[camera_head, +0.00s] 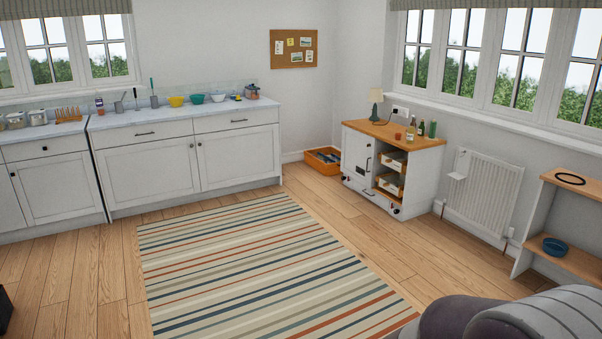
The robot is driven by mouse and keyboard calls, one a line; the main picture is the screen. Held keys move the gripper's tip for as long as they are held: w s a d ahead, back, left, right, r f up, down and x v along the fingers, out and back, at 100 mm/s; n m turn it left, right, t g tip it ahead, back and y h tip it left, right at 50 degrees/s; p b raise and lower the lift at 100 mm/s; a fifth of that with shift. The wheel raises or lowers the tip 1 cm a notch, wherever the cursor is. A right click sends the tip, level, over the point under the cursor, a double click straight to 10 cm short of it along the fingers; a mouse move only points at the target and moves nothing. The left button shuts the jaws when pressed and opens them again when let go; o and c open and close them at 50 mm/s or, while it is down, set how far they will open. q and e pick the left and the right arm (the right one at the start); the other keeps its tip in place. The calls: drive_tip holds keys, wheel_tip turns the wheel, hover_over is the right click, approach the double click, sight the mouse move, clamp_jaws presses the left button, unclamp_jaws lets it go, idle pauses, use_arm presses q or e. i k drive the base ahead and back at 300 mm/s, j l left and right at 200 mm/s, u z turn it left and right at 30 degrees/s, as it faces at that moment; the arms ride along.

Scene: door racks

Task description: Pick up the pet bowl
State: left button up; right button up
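A blue round bowl (555,246), which looks like the pet bowl, sits on the lower wooden shelf of the open rack at the right edge. It stands upright and nothing touches it. Other bowls stand on the far counter: a yellow one (176,101), a teal one (197,99) and a white one (218,98). Neither of my grippers can be made out in this view.
The wooden rack (556,184) holds a dark ring on its upper shelf. A radiator (483,193) and a white cabinet (392,170) stand along the right wall. A grey rounded form fills the lower right corner. The striped rug (250,265) is clear.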

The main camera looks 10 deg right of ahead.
sight(553, 246)
drive_tip(key=i+l+z, duration=0.1)
drive_tip(key=i+z, duration=0.3)
drive_tip(key=i, duration=0.15)
drive_tip(key=i+z, duration=0.45)
drive_tip(key=i+j+z, duration=0.4)
drive_tip(key=i, duration=0.2)
drive_tip(key=i+l+z, duration=0.4)
drive_tip(key=i, duration=0.4)
drive_tip(key=i+l+z, duration=0.1)
drive_tip(key=i+z, duration=0.3)
drive_tip(key=i, duration=0.4)
drive_tip(key=i+j+z, duration=0.2)
drive_tip(key=i+z, duration=0.25)
drive_tip(key=i, duration=1.35)
drive_tip(key=i+l, duration=0.15)
drive_tip(key=i, duration=0.8)
drive_tip(key=i+u, duration=0.1)
drive_tip(key=i, duration=0.85)
